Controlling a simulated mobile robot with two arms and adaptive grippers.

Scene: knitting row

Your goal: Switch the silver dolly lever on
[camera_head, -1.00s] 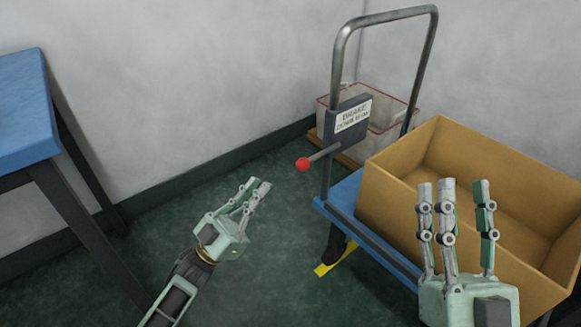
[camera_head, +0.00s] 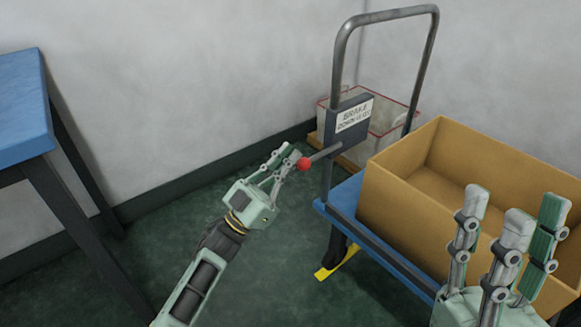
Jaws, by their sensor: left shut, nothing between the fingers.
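The silver lever (camera_head: 325,153) with a red ball knob (camera_head: 304,164) sticks out to the left from a dark box (camera_head: 341,131) on the dolly's handle post. The box has a white label (camera_head: 355,115) that seems to read "BRAKE" with a smaller line below. The lever slopes slightly down towards its knob. My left gripper (camera_head: 286,151) is shut and empty, its fingertips right beside the knob; I cannot tell whether they touch it. My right gripper (camera_head: 512,215) is at the lower right in front of the cardboard box, its fingers pointing up and spread apart.
The blue dolly (camera_head: 375,243) carries an open cardboard box (camera_head: 395,205). A yellow piece (camera_head: 338,263) lies at floor level under it. A pale bin with a red rim (camera_head: 385,127) stands behind. A blue table (camera_head: 22,105) is at the left. Floor between table and dolly is clear.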

